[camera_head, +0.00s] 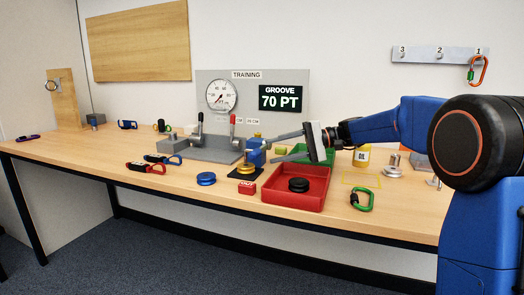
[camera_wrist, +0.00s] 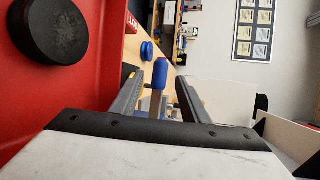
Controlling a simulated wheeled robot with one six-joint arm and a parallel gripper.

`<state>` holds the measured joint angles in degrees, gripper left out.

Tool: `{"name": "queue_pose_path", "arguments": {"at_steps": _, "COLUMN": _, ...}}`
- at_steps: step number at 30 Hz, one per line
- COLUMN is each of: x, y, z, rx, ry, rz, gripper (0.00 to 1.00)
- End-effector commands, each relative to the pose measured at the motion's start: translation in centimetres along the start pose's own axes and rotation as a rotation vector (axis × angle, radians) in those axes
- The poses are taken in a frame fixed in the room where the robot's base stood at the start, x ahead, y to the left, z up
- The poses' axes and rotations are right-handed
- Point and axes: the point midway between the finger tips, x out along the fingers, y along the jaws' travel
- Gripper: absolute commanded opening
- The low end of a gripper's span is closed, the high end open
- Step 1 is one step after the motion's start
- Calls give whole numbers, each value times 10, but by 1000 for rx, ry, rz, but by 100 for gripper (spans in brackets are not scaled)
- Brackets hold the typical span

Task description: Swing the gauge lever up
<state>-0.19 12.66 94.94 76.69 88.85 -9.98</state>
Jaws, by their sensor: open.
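A round white gauge (camera_head: 222,96) is on a grey panel at the back of the bench. A lever with a red handle (camera_head: 232,121) and one with a dark handle (camera_head: 200,122) stand upright below it, on a grey base. My gripper (camera_head: 273,149) is open and points left, right of a blue part (camera_head: 256,151) beside the base. In the wrist view, a blue grip on a metal rod (camera_wrist: 160,74) shows between the open fingers (camera_wrist: 158,88); I see no contact. I cannot tell which part is the gauge lever.
A red tray (camera_head: 283,201) holding a black disc (camera_head: 299,185) lies below my gripper, a green tray (camera_head: 300,148) behind it.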

Motion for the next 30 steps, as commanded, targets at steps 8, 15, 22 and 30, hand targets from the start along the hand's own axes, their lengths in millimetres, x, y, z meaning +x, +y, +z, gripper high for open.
{"name": "queue_pose_path", "arguments": {"at_steps": 8, "x": 14, "y": 0, "z": 0, "rx": -1, "ry": -1, "rz": 1, "gripper": 41}}
{"name": "queue_pose_path", "arguments": {"at_steps": 15, "x": 48, "y": 0, "z": 1, "rx": 0, "ry": -3, "rz": 0, "gripper": 41}}
{"name": "queue_pose_path", "arguments": {"at_steps": 22, "x": 71, "y": 0, "z": 1, "rx": 0, "ry": -1, "rz": 0, "gripper": 41}}
{"name": "queue_pose_path", "arguments": {"at_steps": 30, "x": 75, "y": 0, "z": 0, "rx": 0, "ry": 1, "rz": 0, "gripper": 41}}
